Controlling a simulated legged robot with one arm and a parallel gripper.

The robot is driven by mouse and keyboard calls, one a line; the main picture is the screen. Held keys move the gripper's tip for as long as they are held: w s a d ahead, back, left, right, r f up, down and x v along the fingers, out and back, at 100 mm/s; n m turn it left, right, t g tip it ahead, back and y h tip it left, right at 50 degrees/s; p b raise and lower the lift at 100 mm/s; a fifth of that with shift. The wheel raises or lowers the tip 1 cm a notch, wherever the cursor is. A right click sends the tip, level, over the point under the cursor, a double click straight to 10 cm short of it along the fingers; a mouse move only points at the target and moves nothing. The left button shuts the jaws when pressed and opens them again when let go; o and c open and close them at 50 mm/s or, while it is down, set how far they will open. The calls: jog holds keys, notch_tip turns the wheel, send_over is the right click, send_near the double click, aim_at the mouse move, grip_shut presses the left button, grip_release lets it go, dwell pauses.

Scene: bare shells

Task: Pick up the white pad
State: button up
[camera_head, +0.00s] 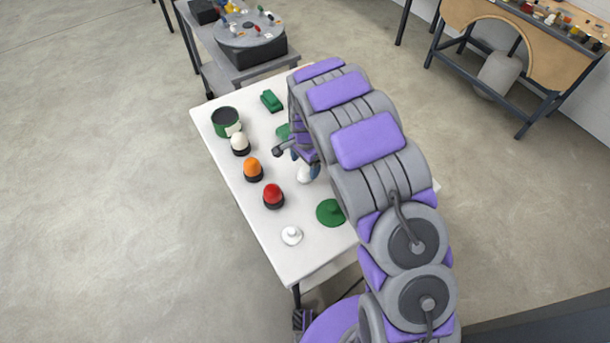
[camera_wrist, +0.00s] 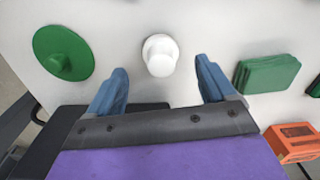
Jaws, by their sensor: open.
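A white knobbed piece (camera_wrist: 160,54) with a round base stands on the white table, between and just beyond my fingertips in the wrist view. In the head view this white piece (camera_head: 304,174) is partly hidden by my gripper (camera_head: 305,162). My gripper is open and empty, with one blue finger to each side of the piece in the wrist view (camera_wrist: 161,66); no contact shows. A second white piece, a flat disc with a knob (camera_head: 291,235), lies near the table's front corner. I cannot tell which of the two is the white pad.
A green knobbed disc (camera_wrist: 62,53) and a green block (camera_wrist: 267,73) flank the white piece; an orange item (camera_wrist: 293,142) is at lower right. Red (camera_head: 273,195), orange (camera_head: 253,169) and white (camera_head: 240,143) domes and a green pot (camera_head: 226,121) line the table's left side.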

aim_at(304, 169)
jog(key=f+b, duration=0.1)
jog(key=f, duration=0.4)
jog(key=shift+a+f+b, duration=0.2)
jog(key=shift+f+b, duration=0.05)
jog(key=shift+b, duration=0.15)
jog(key=shift+d+r, duration=0.1)
jog(key=shift+c, duration=0.4)
jog(key=shift+c, duration=0.7)
jog(key=shift+w, duration=0.1)
jog(key=c, duration=1)
notch_tip(304, 169, up, 10)
jog(key=shift+r+p, duration=0.1)
jog(key=shift+p, duration=1.1)
jog(key=o, duration=0.6)
jog(key=c, duration=0.4)
